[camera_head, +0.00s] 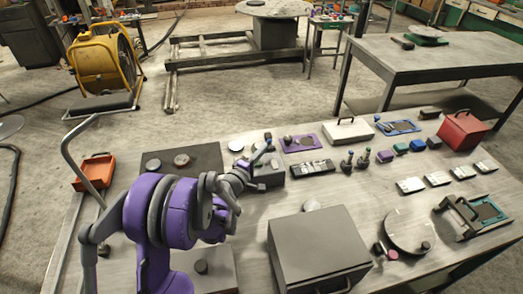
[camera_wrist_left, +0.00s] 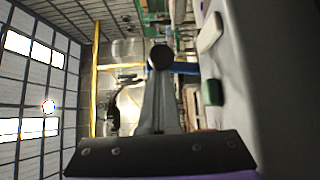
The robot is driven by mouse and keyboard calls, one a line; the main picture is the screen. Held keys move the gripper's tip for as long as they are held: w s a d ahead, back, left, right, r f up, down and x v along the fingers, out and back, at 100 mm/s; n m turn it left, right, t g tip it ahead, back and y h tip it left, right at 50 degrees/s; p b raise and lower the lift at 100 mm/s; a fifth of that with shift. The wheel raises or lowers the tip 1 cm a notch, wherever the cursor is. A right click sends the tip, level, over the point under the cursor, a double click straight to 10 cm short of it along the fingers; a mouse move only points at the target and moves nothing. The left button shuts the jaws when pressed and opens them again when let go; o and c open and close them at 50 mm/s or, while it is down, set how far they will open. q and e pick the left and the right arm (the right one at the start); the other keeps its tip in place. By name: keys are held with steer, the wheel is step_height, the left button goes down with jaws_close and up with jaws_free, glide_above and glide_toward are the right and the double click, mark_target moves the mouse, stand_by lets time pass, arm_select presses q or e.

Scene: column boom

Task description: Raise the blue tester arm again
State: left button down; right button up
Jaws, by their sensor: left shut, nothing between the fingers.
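The blue tester arm (camera_head: 261,152) stands tilted up to the right from a small grey box (camera_head: 270,174) in the middle of the table, with a dark knob at its upper end. My left gripper (camera_head: 247,167) comes in from the left and is shut and empty, close beside the arm's lower part. I cannot tell whether they touch. In the left wrist view, the shut grey fingers (camera_wrist_left: 158,108) point at a round dark end, and a blue bar (camera_wrist_left: 186,68), likely the tester arm, lies just right of it. My right gripper is not in view.
A black keypad-like block (camera_head: 312,168) and a purple-framed plate (camera_head: 300,143) lie right of the box. A large grey box (camera_head: 318,243) stands in front. A dark plate (camera_head: 185,160) lies behind my left arm. A red box (camera_head: 463,131) stands at the far right.

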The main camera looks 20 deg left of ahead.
arm_select(q)
steer(key=shift+s, duration=0.5)
steer(key=s+a+b, duration=0.1)
steer(key=s, duration=0.8)
steer(key=shift+s+a+b, duration=0.15)
steer(key=shift+s+b, duration=0.2)
steer(key=shift+s, duration=0.05)
